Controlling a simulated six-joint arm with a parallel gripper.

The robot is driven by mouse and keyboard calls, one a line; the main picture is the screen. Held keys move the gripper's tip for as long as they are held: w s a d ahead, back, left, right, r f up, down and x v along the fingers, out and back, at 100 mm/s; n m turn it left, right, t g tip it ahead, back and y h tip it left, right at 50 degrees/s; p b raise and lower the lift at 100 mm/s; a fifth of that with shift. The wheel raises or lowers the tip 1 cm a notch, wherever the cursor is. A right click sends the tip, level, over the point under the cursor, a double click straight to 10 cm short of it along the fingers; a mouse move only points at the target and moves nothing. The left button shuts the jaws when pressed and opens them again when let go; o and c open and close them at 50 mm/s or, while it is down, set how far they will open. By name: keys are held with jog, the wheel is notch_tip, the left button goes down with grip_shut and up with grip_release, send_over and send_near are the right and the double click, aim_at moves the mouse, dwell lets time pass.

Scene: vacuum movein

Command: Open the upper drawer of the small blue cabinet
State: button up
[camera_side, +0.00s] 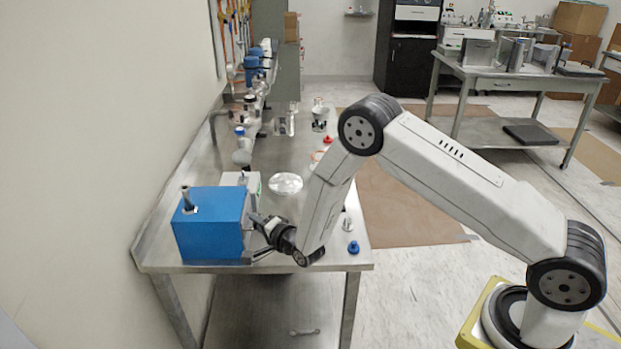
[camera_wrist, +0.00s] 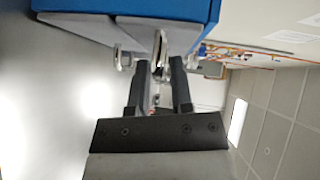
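The small blue cabinet (camera_side: 208,228) stands at the near end of the steel table in the side view, with a metal post on top. It also shows at the top of the wrist view (camera_wrist: 130,8), with grey drawer fronts (camera_wrist: 88,27) and two metal handles. My gripper (camera_side: 257,219) is at the cabinet's right face in the side view. In the wrist view, my gripper (camera_wrist: 159,65) has its two dark fingers apart, with one handle (camera_wrist: 161,50) between their tips. The other handle (camera_wrist: 122,60) is left of the fingers. I cannot tell whether the fingers touch the handle.
A white round dish (camera_side: 286,183) and a small white box (camera_side: 241,181) lie behind the cabinet on the steel table (camera_side: 300,215). A blue knob-like item (camera_side: 353,247) is near the right edge. Glassware and equipment line the table's back. A wall runs along the left.

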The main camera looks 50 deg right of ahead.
jog(key=shift+w, duration=0.4)
grip_shut()
dwell(1.3)
